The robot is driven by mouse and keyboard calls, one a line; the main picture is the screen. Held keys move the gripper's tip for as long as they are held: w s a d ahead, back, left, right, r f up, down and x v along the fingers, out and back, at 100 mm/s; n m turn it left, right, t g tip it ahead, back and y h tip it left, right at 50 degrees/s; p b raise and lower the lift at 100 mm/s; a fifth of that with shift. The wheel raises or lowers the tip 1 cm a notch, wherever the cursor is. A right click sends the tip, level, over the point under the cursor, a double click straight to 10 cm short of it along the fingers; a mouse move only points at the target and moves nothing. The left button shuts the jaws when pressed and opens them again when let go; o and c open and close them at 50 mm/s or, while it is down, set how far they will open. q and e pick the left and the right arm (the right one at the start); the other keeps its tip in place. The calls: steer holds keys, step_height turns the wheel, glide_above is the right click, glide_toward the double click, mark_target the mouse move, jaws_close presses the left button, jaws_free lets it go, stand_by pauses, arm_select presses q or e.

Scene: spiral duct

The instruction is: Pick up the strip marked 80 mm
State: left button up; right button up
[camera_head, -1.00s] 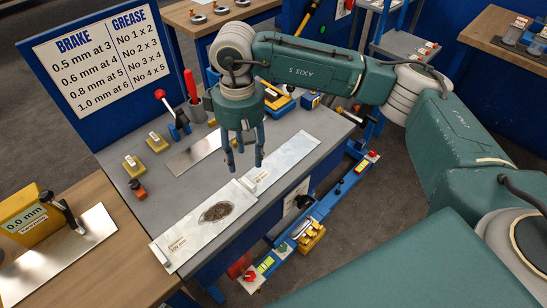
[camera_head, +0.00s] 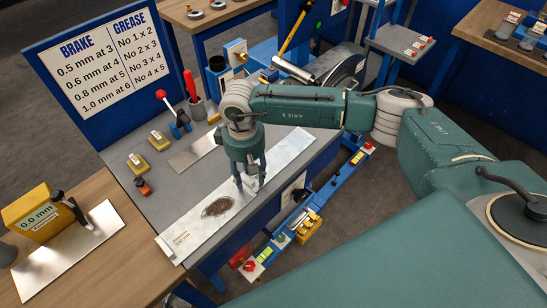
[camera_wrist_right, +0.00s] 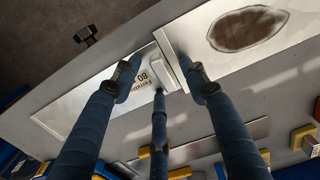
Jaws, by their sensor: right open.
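The strip marked 80 (camera_head: 290,148) is a bright metal strip flat on the grey bench; the wrist view shows its printed end (camera_wrist_right: 138,82) and a pale raised tab (camera_wrist_right: 173,68). My right gripper (camera_head: 250,187) is open, its three blue fingers pointing down over that end. In the wrist view the fingertips (camera_wrist_right: 160,82) spread around the tab and label, with nothing visibly gripped. I cannot tell if they touch. A wider strip with a dark brown patch (camera_head: 190,232) lies beside it, its edge close to the right finger. My left gripper is out of view.
A shorter strip (camera_head: 193,151) lies farther back on the bench near yellow blocks (camera_head: 159,140). A red-handled tool in a cup (camera_head: 194,101) stands behind. A blue rail with coloured blocks (camera_head: 300,222) runs along the bench's front. A wooden table (camera_head: 120,262) adjoins at left.

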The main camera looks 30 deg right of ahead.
jaws_close()
